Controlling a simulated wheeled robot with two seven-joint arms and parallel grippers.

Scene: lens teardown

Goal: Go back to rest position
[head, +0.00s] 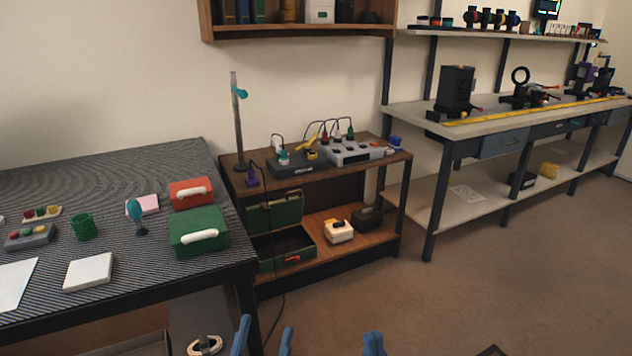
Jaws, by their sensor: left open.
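My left gripper (264,332) shows at the bottom edge of the head view. Its two blue fingers stand apart with nothing visible between them, in front of the striped table's right end. My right gripper (373,342) shows only as a blue fingertip part at the bottom edge, to the right of the left one. The rest of it is cut off, so its opening cannot be told. Neither gripper visibly touches anything.
A striped table (120,183) at left bears a green box (198,238), a red box (190,200) and a white block (88,272). A wooden shelf unit (345,266) stands behind, a long workbench (470,128) at right. Floor (480,290) at lower right is mostly clear.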

